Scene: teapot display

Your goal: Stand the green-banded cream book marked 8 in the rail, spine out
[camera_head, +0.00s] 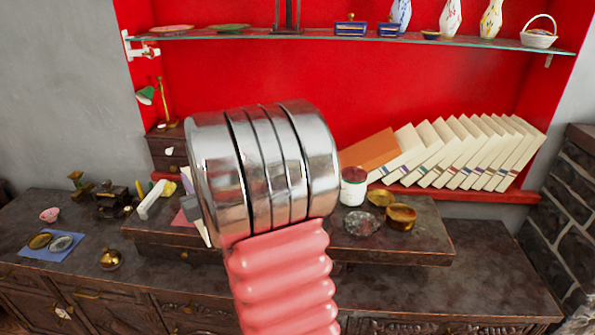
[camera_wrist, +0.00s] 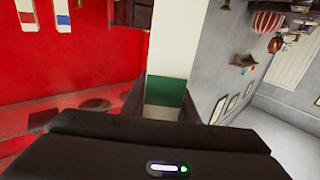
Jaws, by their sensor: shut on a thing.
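In the wrist view my gripper (camera_wrist: 174,108) is shut on a cream book (camera_wrist: 176,45) with a green band across its lower part. The dark fingers lie on both sides of the band. No number 8 can be made out. In the head view my arm hides the gripper and most of what it holds. A row of leaning cream books (camera_head: 465,150) with coloured bands stands on a red ledge (camera_head: 415,190) at the right, which seems to be the rail. An orange-brown book or board (camera_head: 368,150) leans at the row's left end.
A jar (camera_head: 353,187), brass bowls (camera_head: 401,217) and a glass dish (camera_head: 362,223) stand on the raised board below the ledge. A glass shelf (camera_head: 290,34) with vases and boxes runs above. A desk lamp (camera_head: 147,95) and small drawers (camera_head: 168,150) are at left.

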